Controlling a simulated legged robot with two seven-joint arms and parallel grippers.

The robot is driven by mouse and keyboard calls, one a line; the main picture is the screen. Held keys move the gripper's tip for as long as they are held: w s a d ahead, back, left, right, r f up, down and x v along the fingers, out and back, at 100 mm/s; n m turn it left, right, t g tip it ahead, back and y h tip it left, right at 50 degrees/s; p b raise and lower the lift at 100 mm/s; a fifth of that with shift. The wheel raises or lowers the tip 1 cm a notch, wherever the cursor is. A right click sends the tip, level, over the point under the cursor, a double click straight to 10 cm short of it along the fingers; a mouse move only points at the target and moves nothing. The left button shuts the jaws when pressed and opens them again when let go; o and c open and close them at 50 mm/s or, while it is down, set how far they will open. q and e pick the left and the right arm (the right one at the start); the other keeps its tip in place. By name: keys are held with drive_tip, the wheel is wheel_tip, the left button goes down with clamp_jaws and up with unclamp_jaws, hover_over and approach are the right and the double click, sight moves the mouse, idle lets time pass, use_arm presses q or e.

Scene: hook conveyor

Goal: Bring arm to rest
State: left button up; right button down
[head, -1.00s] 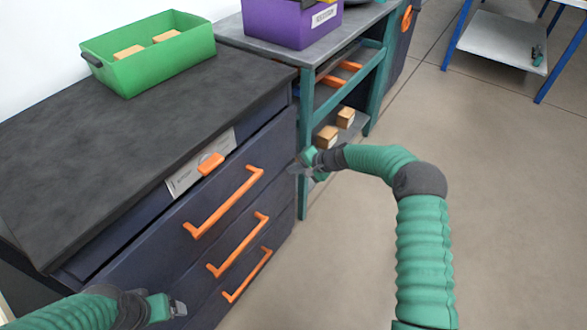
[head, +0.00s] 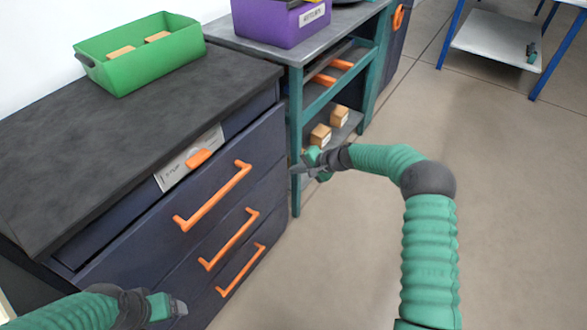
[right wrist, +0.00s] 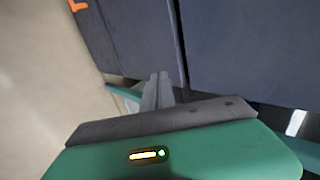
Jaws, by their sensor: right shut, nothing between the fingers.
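My right arm comes in from the lower right in the head view, bent at the elbow. Its gripper (head: 300,169) is shut and empty, pointing left in front of the teal-legged bench and near the drawer cabinet's right corner. In the right wrist view its two grey fingers (right wrist: 157,92) lie together with nothing between them, with dark panels beyond. My left gripper (head: 180,307) shows at the lower left, in front of the dark drawer cabinet (head: 150,235). Whether its fingers are open or shut is too small to tell.
A green bin (head: 145,60) with wooden blocks stands on the cabinet's dark top. Orange handles (head: 212,197) stick out from the drawers. A purple bin (head: 280,25) stands on the bench (head: 296,110); wooden blocks (head: 320,136) lie on its lower shelf.

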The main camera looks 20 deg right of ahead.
drive_tip(key=a+p+v, duration=0.1)
drive_tip(key=p+v, duration=0.1)
drive_tip(key=v, duration=0.6)
drive_tip(key=s+a+n+g+h, duration=0.2)
drive_tip(key=s+a+n+g, duration=0.4)
drive_tip(key=s, duration=0.5)
drive_tip(key=s+a+r+n+t+h, duration=0.1)
drive_tip(key=s+r+n+h, duration=0.1)
drive_tip(key=s, duration=0.8)
drive_tip(key=s+a+r+n+h, duration=0.2)
drive_tip(key=s+r+n, duration=0.1)
drive_tip(key=s, duration=0.7)
use_arm(q)
drive_tip(key=w+p+v, duration=0.3)
drive_tip(key=p+v, duration=1)
drive_tip(key=v, duration=0.1)
drive_tip(key=w+r+p+v, duration=0.1)
drive_tip(key=w+p+v, duration=0.2)
drive_tip(key=p+v, duration=1)
drive_tip(key=shift+w+r, duration=0.35)
drive_tip(key=shift+r, duration=0.25)
use_arm(e)
drive_tip(key=w+v, duration=0.2)
drive_tip(key=v, duration=1)
drive_tip(key=w+r+v, duration=0.1)
drive_tip(key=w+v, duration=0.2)
drive_tip(key=v, duration=0.9)
drive_tip(key=shift+d+r, duration=0.5)
drive_tip(key=shift+d, duration=0.05)
